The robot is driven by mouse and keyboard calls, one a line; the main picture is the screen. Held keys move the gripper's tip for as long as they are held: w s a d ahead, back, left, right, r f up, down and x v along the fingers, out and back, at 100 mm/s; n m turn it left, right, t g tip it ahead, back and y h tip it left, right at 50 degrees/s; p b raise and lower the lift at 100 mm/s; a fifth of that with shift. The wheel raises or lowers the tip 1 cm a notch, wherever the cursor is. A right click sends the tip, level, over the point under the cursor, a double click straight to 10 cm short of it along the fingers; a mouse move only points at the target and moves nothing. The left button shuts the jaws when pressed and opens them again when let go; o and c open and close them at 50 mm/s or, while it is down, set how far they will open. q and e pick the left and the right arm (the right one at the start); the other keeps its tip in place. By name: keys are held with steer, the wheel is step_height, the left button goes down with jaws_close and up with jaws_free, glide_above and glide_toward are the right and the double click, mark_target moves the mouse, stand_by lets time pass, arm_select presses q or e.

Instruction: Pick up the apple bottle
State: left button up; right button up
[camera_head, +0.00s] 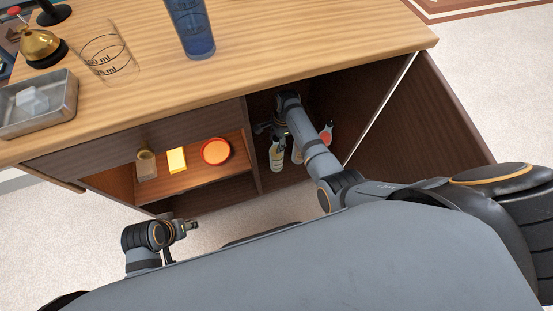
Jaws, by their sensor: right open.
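Several small bottles stand inside the open right-hand compartment of the wooden cabinet (190,118). A bottle with a pale label (276,156) is at the left, another is partly hidden behind my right arm, and a bottle with red on it (326,133) is at the right. I cannot tell which one is the apple bottle. My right gripper (264,129) reaches into this compartment. It is open, at the upper part of the left bottle; contact cannot be told. My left gripper (190,226) is outside, in front of the cabinet; its jaws are too small to read.
The cabinet door (425,125) stands open at the right. The left shelf holds a jar (146,165), a yellow box (177,160) and a round orange-red item (216,151).

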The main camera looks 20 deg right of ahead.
jaws_close()
stand_by(0.3)
steer(key=shift+r, duration=0.15)
stand_by(0.3)
